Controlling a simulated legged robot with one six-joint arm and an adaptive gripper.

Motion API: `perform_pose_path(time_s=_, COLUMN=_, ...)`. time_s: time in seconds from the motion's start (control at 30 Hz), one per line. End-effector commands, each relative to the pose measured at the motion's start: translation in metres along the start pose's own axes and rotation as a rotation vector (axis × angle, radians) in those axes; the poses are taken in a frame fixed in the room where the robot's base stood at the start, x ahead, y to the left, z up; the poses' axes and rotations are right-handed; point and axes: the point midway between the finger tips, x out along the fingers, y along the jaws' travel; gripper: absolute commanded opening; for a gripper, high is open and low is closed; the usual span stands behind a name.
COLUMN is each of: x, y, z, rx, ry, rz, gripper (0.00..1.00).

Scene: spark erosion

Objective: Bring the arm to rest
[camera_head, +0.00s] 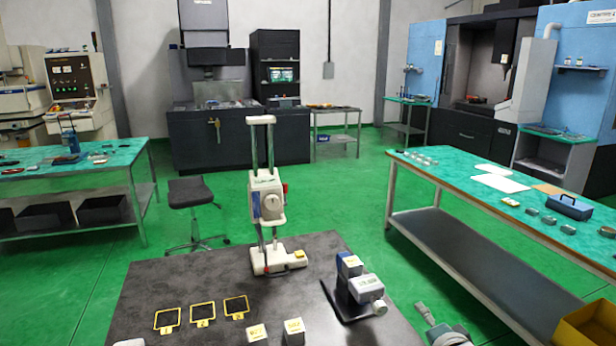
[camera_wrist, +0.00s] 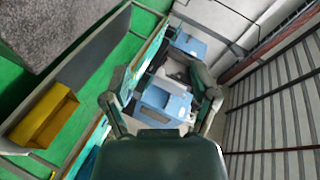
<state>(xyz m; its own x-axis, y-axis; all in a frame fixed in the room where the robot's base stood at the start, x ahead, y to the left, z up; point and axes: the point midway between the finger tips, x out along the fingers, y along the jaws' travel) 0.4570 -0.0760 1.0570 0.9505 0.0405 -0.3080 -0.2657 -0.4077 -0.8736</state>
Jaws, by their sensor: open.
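My gripper (camera_wrist: 162,98) shows in the wrist view with its two dark fingers spread apart. Nothing is between them; the fingers stand in front of distant blue-and-white machines (camera_wrist: 165,98). The wrist view is tilted, with the grey table corner at upper left and a ribbed wall at right.
The dark table carries a white column device (camera_head: 266,200), a fixture with a pale block (camera_head: 367,288), two white blocks (camera_head: 257,333) (camera_head: 293,330) and three yellow-framed pads (camera_head: 202,310). A long green-topped bench (camera_head: 450,180) and a yellow bin (camera_head: 585,325) stand at right. Green floor between is open.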

Motion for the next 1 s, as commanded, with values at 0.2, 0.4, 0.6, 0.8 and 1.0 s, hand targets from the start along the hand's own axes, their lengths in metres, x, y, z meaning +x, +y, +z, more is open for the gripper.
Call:
perform_pose_path(time_s=0.2, x=-0.034, y=-0.013, z=-0.003, rx=-0.330, ry=0.030, rz=0.213, gripper=0.77)
perform_pose_path(time_s=0.4, x=-0.079, y=-0.018, z=0.010, rx=-0.587, ry=-0.072, rz=0.392, gripper=0.77)
perform_pose_path(time_s=0.6, x=-0.135, y=-0.020, z=0.040, rx=-0.818, ry=-0.295, rz=0.495, gripper=0.77)
perform_pose_path(time_s=0.8, x=-0.189, y=-0.020, z=0.073, rx=-1.009, ry=-0.552, rz=0.491, gripper=0.77)
perform_pose_path(time_s=1.0, x=-0.209, y=-0.019, z=0.086, rx=-1.077, ry=-0.656, rz=0.471, gripper=0.77)
